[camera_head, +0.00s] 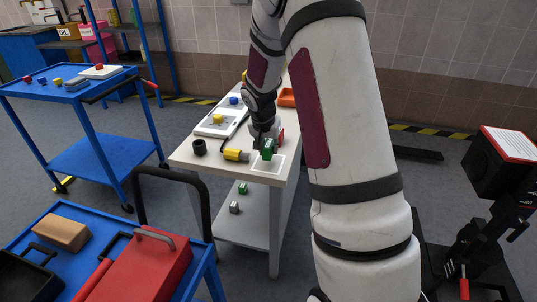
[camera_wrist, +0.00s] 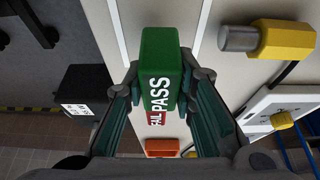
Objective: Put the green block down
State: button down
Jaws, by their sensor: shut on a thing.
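The green block (camera_head: 268,150) is in my gripper (camera_head: 263,141), near the front of the white table (camera_head: 179,158). In the wrist view the green block (camera_wrist: 160,58) bears the word PASS and sits between the two fingers of my gripper (camera_wrist: 163,88). In the head view it is by the white outlined square (camera_head: 268,166) on the tabletop. I cannot tell whether its underside touches the table. A red block (camera_wrist: 154,118) marked FAIL shows beyond the green one in the wrist view, partly hidden by it.
Behind are a white board (camera_head: 207,128), a blue block (camera_head: 234,100) and an orange tray (camera_head: 287,97). A blue cart (camera_head: 205,272) with a red toolbox is close in front.

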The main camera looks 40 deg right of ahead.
aim_at(269, 154)
jog(key=shift+f, duration=1.35)
jog(key=shift+f+b, duration=0.1)
jog(key=shift+b, duration=0.3)
jog(key=shift+f, duration=0.15)
jog(key=c, duration=1.3)
grip_release()
jog(key=shift+c, duration=0.2)
